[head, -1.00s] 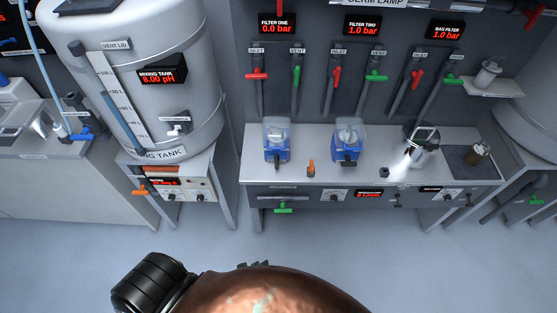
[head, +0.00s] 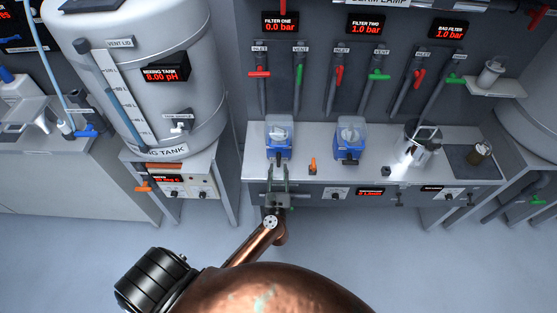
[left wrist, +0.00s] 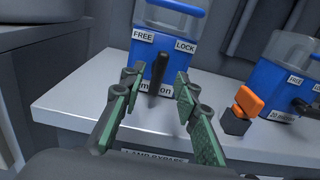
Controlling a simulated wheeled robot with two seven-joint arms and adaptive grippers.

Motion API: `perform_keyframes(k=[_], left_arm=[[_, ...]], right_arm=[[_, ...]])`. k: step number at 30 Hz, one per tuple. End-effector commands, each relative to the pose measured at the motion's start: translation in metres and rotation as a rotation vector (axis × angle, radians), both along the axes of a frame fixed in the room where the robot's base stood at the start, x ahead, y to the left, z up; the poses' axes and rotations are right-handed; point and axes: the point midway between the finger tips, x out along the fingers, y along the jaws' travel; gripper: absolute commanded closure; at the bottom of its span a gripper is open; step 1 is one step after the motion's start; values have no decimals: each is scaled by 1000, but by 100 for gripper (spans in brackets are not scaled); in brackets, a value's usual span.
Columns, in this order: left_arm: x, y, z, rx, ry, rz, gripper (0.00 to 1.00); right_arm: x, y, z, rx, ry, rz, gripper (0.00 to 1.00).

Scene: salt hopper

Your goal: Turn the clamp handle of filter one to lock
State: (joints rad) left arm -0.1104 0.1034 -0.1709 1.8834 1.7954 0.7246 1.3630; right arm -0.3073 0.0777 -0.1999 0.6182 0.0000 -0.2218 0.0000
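Filter one (head: 279,138) is the left blue housing with a clear top on the steel bench. It also shows in the left wrist view (left wrist: 185,65), with a FREE label (left wrist: 144,36) on the left and a LOCK label (left wrist: 185,47) on the right. Its black clamp handle (left wrist: 159,70) sticks out from the front, between the labels. My left gripper (head: 279,171) is open in front of filter one. In the left wrist view its green fingers (left wrist: 157,84) stand on either side of the handle, apart from it. My right gripper is out of view.
Filter two (head: 348,139), a similar blue housing, stands to the right. A small orange-handled part (head: 312,164) sits between the two near the bench's front edge. Inlet and vent valves are on the wall behind. The mixing tank (head: 160,110) stands at left.

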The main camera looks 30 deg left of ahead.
Motion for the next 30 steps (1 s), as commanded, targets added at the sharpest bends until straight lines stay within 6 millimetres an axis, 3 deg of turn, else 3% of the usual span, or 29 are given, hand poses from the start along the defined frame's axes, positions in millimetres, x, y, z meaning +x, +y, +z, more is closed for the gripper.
perform_keyframes(k=[9,21,30], left_arm=[[40,24,0,5,1,-1,71],[47,29,0,5,1,-1,71],[47,29,0,5,2,-1,91]], right_arm=[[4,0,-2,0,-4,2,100],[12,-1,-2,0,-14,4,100],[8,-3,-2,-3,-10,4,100]])
